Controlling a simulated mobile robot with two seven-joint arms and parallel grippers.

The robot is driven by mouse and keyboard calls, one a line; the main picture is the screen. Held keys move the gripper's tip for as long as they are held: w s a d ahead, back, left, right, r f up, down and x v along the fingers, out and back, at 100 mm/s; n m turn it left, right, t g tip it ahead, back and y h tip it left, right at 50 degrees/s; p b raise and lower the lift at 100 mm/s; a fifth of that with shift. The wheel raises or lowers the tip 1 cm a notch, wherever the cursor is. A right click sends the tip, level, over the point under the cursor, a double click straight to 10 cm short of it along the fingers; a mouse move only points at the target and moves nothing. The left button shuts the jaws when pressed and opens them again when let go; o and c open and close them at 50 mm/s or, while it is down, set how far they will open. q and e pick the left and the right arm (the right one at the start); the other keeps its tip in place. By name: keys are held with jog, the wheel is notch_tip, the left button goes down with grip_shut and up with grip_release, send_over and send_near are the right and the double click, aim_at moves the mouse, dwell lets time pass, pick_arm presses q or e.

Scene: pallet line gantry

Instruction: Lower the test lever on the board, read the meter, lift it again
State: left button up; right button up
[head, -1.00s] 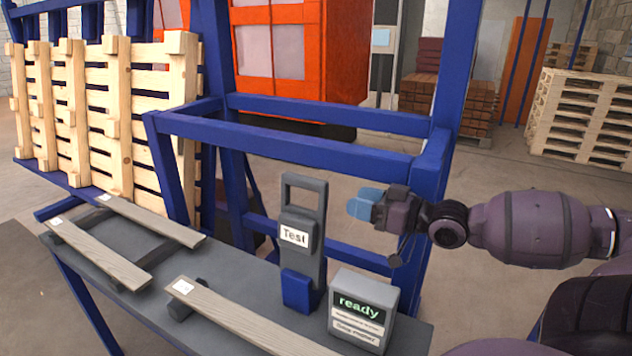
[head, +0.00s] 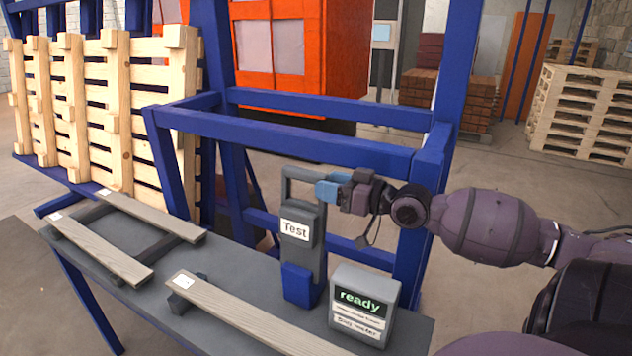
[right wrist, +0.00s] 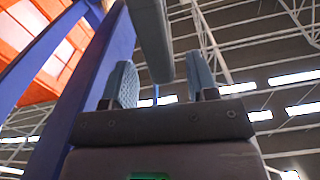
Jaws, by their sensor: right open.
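The test lever (head: 303,235) is a grey upright board with a "Test" label, a loop handle (head: 303,173) at its top and a blue base (head: 299,286). It stands upright on the grey bench. The meter (head: 362,305) is a grey box right of it, its screen reading "ready" in green. My right gripper (head: 322,188) is at the right side of the handle. In the right wrist view its two blue fingers (right wrist: 162,82) are apart, with a grey bar of the handle (right wrist: 152,38) between or just beyond them. My left gripper is out of view.
Wooden planks (head: 150,216) lie on the grey bench (head: 225,262). A blue frame (head: 290,138) stands behind the lever, close to my right arm. A pallet (head: 105,110) leans at the left. Stacked pallets (head: 585,115) stand far right.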

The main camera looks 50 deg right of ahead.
jog(key=shift+x, duration=1.85)
grip_shut()
